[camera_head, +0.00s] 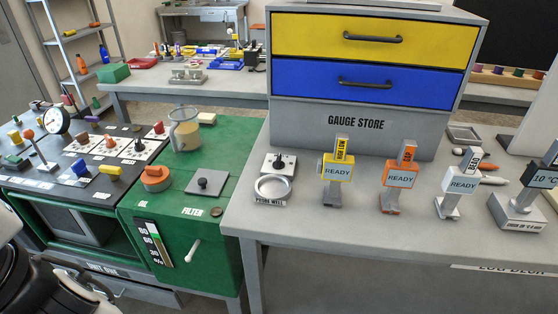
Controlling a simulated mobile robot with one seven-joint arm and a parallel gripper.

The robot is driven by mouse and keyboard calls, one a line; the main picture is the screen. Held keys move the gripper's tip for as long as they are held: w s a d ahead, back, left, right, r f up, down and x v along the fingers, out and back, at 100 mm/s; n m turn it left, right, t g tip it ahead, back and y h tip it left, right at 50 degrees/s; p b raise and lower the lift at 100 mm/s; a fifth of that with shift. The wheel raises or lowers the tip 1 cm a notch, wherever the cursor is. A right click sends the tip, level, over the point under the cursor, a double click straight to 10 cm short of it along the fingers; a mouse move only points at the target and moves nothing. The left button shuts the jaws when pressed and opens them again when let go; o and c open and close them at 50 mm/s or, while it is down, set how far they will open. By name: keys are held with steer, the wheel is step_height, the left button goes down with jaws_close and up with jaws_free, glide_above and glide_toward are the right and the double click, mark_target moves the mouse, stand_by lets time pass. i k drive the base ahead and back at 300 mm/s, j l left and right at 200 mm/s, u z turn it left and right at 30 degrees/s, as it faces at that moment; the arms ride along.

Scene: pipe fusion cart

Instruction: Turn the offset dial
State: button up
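No label reading "offset" is legible, so I cannot tell for sure which dial it is. A black knob on a white plate (280,162) stands just behind the round probe well (273,188), at the left end of the grey bench. Other small knobs on white plates (112,147) sit in a row on the dark panel of the left cart; their labels are too small to read. My gripper (75,280) seems to be the black and white part at the lower left edge, well apart from these knobs. Its fingertips cannot be made out.
Several READY gauges (338,172) stand along the grey bench (330,235) before the gauge store cabinet (360,128). The green cabinet (215,250) carries an orange cap (155,176), a jug (185,130) and a black plate (207,183). A dial gauge (55,121) rises from the left cart.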

mark_target(278, 164)
steer(key=i+l+u, duration=0.15)
steer(key=l+u, duration=0.25)
steer(key=i+l+u, duration=0.15)
steer(key=u, duration=0.25)
